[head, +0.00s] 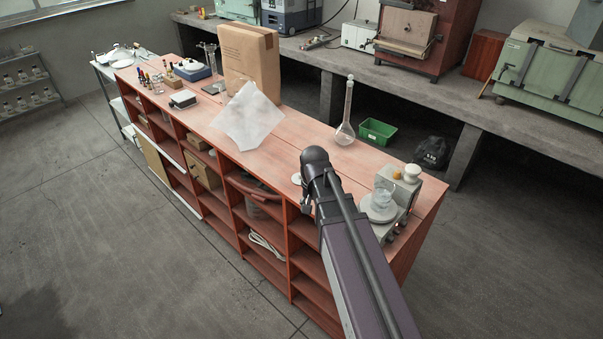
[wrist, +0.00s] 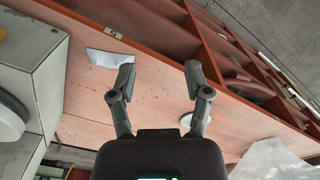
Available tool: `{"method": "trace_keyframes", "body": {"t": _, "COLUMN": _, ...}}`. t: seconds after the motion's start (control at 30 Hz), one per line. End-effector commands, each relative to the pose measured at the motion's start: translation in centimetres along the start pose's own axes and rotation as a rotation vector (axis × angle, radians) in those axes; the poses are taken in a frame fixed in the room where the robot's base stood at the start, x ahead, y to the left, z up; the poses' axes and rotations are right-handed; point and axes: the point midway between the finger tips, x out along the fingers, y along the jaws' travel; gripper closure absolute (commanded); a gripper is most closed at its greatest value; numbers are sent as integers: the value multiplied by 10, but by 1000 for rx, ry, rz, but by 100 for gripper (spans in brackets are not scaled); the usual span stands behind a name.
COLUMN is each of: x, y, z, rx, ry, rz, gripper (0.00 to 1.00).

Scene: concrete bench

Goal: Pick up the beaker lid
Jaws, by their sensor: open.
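A small white disc, which looks like the beaker lid (head: 296,179), lies flat on the reddish bench top just left of my arm in the head view. In the wrist view the lid (wrist: 186,119) shows beyond the lower part of the right finger, partly covered by it. My gripper (wrist: 160,72) is open and empty, its two fingers spread over the bench top. The lid is not between the fingertips; it is apart from them, closer to the gripper's body in the picture. In the head view my arm hides most of the gripper.
A crumpled translucent sheet (head: 247,116), a tall flask (head: 345,132) and a cardboard box (head: 249,62) stand further off. A flat white piece (wrist: 108,58) lies near the shelf edge.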

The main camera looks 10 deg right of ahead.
Motion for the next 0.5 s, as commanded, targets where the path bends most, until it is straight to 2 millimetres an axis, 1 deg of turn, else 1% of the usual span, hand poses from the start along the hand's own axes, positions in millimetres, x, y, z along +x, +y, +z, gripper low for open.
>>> {"method": "trace_keyframes", "body": {"t": 0.03, "x": -17, "y": -10, "z": -27, "rx": 64, "ry": 0, "rz": 0, "gripper": 37}}
{"method": "trace_keyframes", "body": {"t": 0.17, "x": -40, "y": -28, "z": -73, "rx": 261, "ry": 0, "rz": 0, "gripper": 37}}
{"method": "trace_keyframes", "body": {"t": 0.2, "x": -46, "y": -33, "z": -87, "rx": 322, "ry": 0, "rz": 0, "gripper": 37}}
{"method": "trace_keyframes", "body": {"t": 0.3, "x": -62, "y": -46, "z": -121, "rx": 471, "ry": 0, "rz": 0, "gripper": 37}}
{"method": "trace_keyframes", "body": {"t": 0.4, "x": -76, "y": -57, "z": -150, "rx": 606, "ry": 0, "rz": 0, "gripper": 37}}
{"method": "trace_keyframes", "body": {"t": 0.5, "x": -85, "y": -66, "z": -172, "rx": 713, "ry": 0, "rz": 0, "gripper": 37}}
